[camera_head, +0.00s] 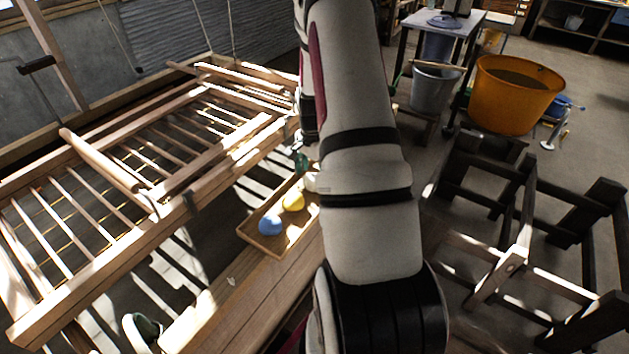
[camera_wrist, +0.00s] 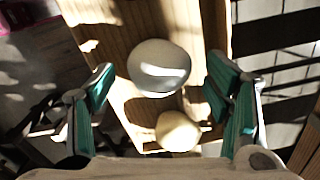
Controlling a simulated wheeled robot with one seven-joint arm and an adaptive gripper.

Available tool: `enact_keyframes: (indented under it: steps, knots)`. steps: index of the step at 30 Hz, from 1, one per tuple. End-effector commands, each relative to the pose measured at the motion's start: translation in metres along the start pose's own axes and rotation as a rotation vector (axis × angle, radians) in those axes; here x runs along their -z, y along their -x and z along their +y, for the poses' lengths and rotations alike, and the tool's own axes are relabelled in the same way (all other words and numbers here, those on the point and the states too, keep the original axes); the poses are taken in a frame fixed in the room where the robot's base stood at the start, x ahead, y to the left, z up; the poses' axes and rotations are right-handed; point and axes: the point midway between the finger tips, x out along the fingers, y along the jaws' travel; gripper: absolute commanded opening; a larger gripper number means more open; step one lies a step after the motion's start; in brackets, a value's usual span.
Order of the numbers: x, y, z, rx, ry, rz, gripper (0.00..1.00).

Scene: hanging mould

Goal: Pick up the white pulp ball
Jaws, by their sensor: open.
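The white pulp ball (camera_wrist: 159,67) lies in a shallow wooden tray (camera_wrist: 112,63), seen in the wrist view between my two green-padded fingers. In the head view a sliver of the white ball (camera_head: 311,182) shows beside my arm, which hides the rest. My gripper (camera_wrist: 159,75) is open, with one finger to each side of the ball in the picture and visible gaps to it. How far above the ball the fingertips are I cannot tell. In the head view one green finger (camera_head: 301,161) shows at the tray's far end.
A yellow ball (camera_head: 293,201) lies close to the white one, and a blue ball (camera_head: 270,224) lies nearer the tray's front end. A slatted wooden frame (camera_head: 150,150) hangs to the left. An orange tub (camera_head: 515,98) and dark wooden stands (camera_head: 520,220) are at the right.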

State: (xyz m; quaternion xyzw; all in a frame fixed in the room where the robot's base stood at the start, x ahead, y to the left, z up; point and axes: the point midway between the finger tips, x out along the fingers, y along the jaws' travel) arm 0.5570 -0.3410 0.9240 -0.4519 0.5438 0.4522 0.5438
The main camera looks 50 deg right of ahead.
Motion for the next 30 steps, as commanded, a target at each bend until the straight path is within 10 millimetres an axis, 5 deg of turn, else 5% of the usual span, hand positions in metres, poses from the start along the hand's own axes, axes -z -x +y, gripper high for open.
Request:
enact_keyframes:
  steps: [13, 20, 30]
  knots:
    - [0.000, -0.019, 0.000, 0.001, 0.000, 0.001, 0.72]
    - [0.000, -0.019, 0.000, 0.001, 0.000, 0.001, 0.20]
    - [0.000, -0.018, 0.000, 0.001, 0.000, 0.001, 0.17]
